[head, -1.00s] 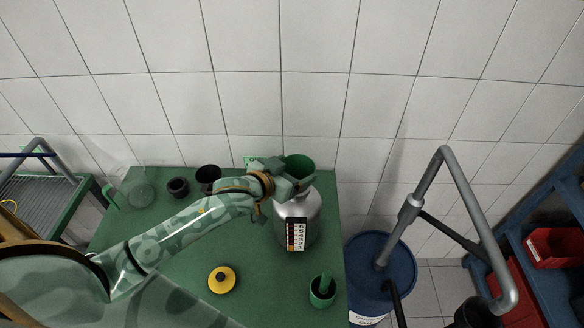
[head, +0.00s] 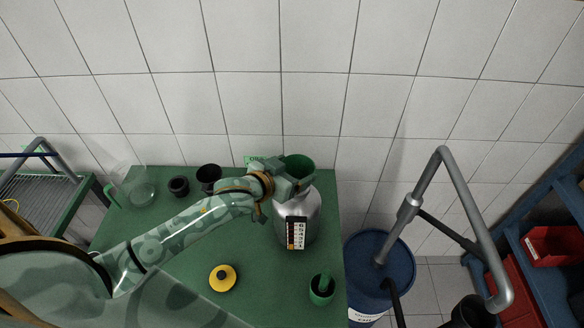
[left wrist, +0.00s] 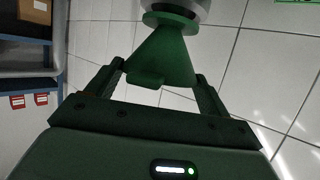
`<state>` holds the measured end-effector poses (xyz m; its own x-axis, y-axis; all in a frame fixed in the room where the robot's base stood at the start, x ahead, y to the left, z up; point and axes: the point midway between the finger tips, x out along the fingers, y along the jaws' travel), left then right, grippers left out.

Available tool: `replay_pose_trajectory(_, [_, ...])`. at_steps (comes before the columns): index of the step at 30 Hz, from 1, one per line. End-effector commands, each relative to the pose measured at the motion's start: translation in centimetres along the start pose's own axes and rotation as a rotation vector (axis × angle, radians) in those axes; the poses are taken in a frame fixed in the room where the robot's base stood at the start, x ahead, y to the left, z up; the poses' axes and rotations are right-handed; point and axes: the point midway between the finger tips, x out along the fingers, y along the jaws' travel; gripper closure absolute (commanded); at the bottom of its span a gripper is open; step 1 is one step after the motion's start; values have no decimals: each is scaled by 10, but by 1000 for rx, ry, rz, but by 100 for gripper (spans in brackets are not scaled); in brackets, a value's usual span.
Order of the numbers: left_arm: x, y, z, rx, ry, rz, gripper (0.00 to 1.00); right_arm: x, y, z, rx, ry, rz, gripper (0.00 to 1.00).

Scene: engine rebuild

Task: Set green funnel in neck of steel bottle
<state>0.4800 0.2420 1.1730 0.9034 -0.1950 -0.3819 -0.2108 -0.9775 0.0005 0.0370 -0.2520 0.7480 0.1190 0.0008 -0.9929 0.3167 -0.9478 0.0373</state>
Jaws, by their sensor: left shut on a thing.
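My left gripper (head: 290,183) is at the shoulder of the steel bottle (head: 296,215), near the back right of the green bench. It is shut on the green funnel (head: 299,165), whose wide mouth faces up over the bottle's top. In the left wrist view the funnel (left wrist: 163,52) lies between the two fingers, with its narrow end toward a pale, rounded surface with a dark band at the top edge. The gripper hides the bottle's neck in the head view. I cannot tell whether the spout is inside the neck. My right gripper is not in view.
A clear jug (head: 140,192) and two black cups (head: 208,176) stand at the back left of the bench (head: 180,262). A blue drum (head: 385,290) with a grey pipe stands right.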

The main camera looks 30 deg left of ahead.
Motion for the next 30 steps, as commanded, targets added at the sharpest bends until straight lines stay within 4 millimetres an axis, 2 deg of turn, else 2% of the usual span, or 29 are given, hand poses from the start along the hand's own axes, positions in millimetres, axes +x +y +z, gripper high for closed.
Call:
replay_pose_trajectory(27, [5, 0, 11, 1, 0, 0, 42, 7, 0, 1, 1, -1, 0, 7])
replay_pose_trajectory(28, [5, 0, 12, 1, 0, 0, 17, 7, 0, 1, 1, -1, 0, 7])
replay_pose_trajectory(29, [5, 0, 11, 1, 0, 0, 11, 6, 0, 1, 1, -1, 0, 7])
replay_pose_trajectory(30, [5, 0, 11, 1, 0, 0, 11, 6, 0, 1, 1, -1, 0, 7])
